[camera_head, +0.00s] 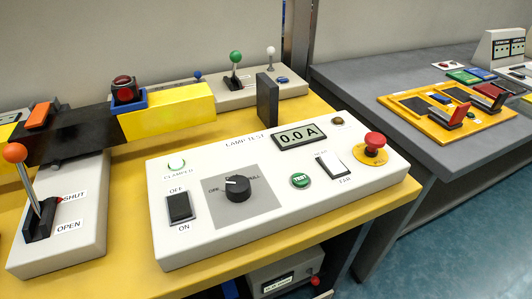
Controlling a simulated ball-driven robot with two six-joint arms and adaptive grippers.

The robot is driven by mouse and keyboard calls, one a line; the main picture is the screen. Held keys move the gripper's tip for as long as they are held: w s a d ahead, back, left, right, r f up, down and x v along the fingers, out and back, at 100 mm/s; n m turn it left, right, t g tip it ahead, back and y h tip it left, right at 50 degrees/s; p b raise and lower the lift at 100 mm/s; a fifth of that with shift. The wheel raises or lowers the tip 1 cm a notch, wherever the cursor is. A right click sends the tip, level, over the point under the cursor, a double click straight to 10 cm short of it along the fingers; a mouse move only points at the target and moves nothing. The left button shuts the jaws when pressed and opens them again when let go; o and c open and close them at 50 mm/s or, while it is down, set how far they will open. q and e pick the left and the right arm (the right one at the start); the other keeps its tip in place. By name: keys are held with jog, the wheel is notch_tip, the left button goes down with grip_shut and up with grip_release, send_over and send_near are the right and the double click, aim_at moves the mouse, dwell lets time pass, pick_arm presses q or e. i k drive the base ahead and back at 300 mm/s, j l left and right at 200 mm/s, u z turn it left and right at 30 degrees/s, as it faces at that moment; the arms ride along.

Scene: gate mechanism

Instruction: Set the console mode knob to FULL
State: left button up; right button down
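The mode knob (238,189) is a round black dial on a grey square plate (262,208) of the white console (290,230). The console's printed heading reads LAMP TEST. A short white mark on the knob points to its upper left. A small label to the right of the knob appears to read FULL. Another label sits at its left, too small to read surely. The mark does not point at the right-hand label. Neither of my grippers is in view, and nothing touches the knob.
Around the knob are a black OFF/ON rocker (179,206), a green TEST button (300,180), a white FAN switch (333,165), a red mushroom button (374,142) and a 0.0 A display (300,136). An orange-knobbed lever (28,185) stands left. A black-yellow beam (170,110) runs behind.

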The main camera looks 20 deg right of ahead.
aim_at(238, 188)
jog(key=k+l+u, duration=0.2)
jog(key=u, duration=0.2)
jog(key=k+l+u, duration=0.5)
jog(key=u, duration=0.3)
jog(key=k, duration=0.1)
